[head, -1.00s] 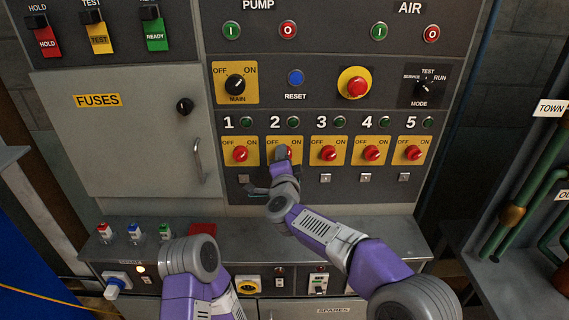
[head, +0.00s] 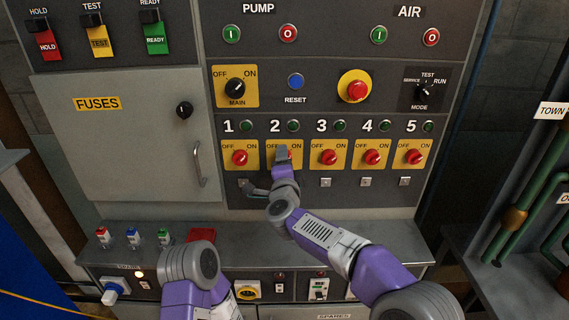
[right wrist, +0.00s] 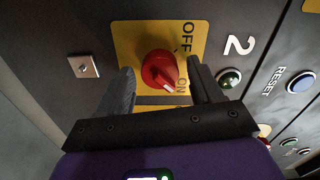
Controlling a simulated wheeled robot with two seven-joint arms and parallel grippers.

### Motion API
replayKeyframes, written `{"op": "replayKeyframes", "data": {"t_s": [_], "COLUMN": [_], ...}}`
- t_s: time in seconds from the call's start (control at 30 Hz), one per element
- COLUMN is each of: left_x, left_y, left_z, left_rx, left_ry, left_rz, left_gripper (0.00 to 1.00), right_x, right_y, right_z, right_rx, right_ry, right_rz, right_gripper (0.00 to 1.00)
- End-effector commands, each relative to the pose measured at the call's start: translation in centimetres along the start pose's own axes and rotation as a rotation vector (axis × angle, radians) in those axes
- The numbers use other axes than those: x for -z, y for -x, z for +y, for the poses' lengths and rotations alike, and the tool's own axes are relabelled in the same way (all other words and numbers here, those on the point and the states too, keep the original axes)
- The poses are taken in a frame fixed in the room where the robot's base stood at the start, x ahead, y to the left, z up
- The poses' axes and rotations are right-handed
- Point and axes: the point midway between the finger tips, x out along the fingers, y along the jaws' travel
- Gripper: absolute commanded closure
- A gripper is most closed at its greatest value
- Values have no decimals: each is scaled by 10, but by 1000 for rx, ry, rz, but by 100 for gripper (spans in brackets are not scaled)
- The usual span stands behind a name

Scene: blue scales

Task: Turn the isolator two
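Isolator two is a red knob (right wrist: 160,70) on a yellow OFF/ON plate (right wrist: 130,40) in the right wrist view. In the head view its plate (head: 271,160) is second from left in the isolator row, and my right gripper (head: 283,153) hides most of the knob. In the right wrist view the fingers of my right gripper (right wrist: 160,68) are apart, one on each side of the knob, with visible gaps. The knob's white mark points towards the ON side. My left arm shows at the bottom of the head view, but its gripper is out of view.
Isolator one (head: 240,157) and isolator three (head: 328,157) flank it closely. Small square latches (head: 326,182) sit below the row. A grey ledge (head: 270,232) juts out underneath. The fuse door handle (head: 199,163) stands out to the left.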

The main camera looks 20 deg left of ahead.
Motion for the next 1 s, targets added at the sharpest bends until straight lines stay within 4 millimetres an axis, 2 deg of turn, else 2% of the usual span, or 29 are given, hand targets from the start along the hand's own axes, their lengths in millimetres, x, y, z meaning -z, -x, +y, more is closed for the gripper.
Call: {"op": "replayKeyframes", "data": {"t_s": [0.3,0.43,0.8,1.0], "left_x": [0,0,0,0], "left_y": [0,0,1,2], "left_z": [0,0,0,1], "left_rx": [0,0,0,0], "left_ry": [0,0,0,0], "left_rz": [0,0,0,0], "left_gripper": [57,57,57,57], "right_x": [0,0,0,0], "right_y": [1,7,54,72], "right_z": [0,-1,-1,-1], "right_rx": [0,1,1,1], "right_ry": [2,3,3,1], "right_rz": [0,-1,-2,0], "right_gripper": [31,31,31,31]}}
